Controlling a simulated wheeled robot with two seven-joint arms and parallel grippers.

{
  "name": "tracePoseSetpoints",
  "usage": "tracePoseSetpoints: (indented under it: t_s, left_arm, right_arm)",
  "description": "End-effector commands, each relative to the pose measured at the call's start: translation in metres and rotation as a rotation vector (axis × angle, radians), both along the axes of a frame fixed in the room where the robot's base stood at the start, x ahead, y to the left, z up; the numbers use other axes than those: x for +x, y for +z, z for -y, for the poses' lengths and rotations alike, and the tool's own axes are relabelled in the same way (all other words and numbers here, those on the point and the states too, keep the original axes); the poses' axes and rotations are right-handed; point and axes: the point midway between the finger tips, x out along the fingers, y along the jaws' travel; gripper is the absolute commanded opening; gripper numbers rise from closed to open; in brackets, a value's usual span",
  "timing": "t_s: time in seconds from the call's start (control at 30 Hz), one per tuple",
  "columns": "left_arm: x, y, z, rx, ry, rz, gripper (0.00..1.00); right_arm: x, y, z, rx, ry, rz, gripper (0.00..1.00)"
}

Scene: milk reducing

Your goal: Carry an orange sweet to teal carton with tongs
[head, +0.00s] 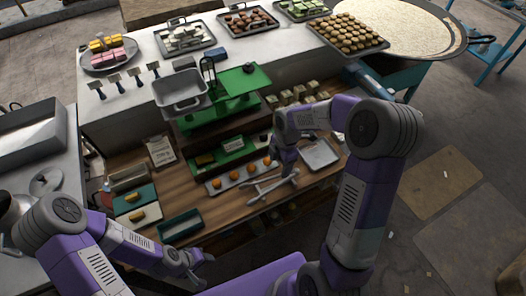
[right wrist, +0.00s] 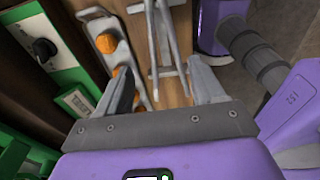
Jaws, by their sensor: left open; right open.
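Metal tongs (head: 262,193) lie just right of the tray and show between my fingers in the right wrist view (right wrist: 165,45). My right gripper (head: 288,172) is above the tongs, open (right wrist: 163,82), with nothing visibly gripped. A dark teal open carton (head: 180,226) stands at the counter's front left and looks empty. My left gripper (head: 197,266) is open and empty, low in front of the counter.
Two shallow boxes with yellow-orange pieces (head: 138,215) stand left of the sweets. A metal tray (head: 319,154) lies right of the tongs. A green scale (head: 225,112) with a grey pan stands behind. Bare wood (head: 185,187) lies between the boxes and sweet tray.

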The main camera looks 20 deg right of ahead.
Motion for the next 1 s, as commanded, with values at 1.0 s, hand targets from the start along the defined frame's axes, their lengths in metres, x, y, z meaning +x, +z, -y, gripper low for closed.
tracePoseSetpoints:
  t_s: [1.0]
  left_arm:
    - [0.000,-0.063,0.000,0.000,0.000,0.001,0.43]
  right_arm:
    - [-0.001,-0.079,-0.008,0.001,-0.001,0.000,0.68]
